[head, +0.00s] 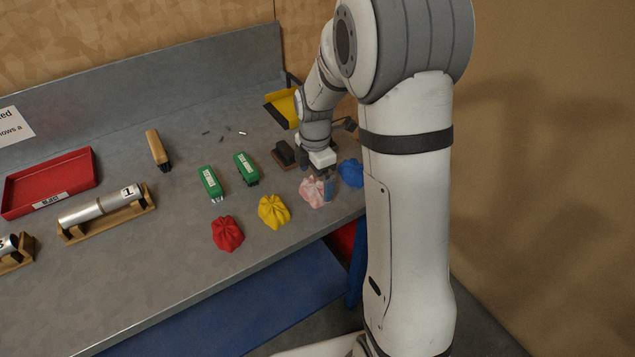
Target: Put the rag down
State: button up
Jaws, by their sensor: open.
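Crumpled rags lie in a row along the front right of the grey bench: a red rag (227,233), a yellow rag (273,211), a pink rag (311,192) and a blue rag (351,172). My gripper (327,187) points down at the right side of the pink rag, between it and the blue rag. Its jaws are open. The fingers overlap the pink rag's right edge in the picture; I cannot tell whether they touch it. My arm hides the bench's far right part.
Two green blocks (210,183) with labels, a wooden brush (158,149) and a dark block (285,153) stand behind the rags. A red tray (50,184) and a metal cylinder (101,207) on a wooden cradle are left. A yellow dustpan (283,107) lies at the back.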

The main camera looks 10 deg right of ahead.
aim_at(316, 182)
notch_tip(316, 182, up, 8)
jog(key=s+r+m+t, duration=0.1)
jog(key=s+r+m, duration=0.1)
jog(key=s+m, duration=0.8)
jog(key=s+r+m+t, duration=0.2)
jog(key=s+r+m, duration=0.1)
jog(key=s+m, duration=0.8)
jog(key=shift+s+d+r, duration=0.15)
jog(key=shift+s+d, duration=0.1)
jog(key=shift+s, duration=0.05)
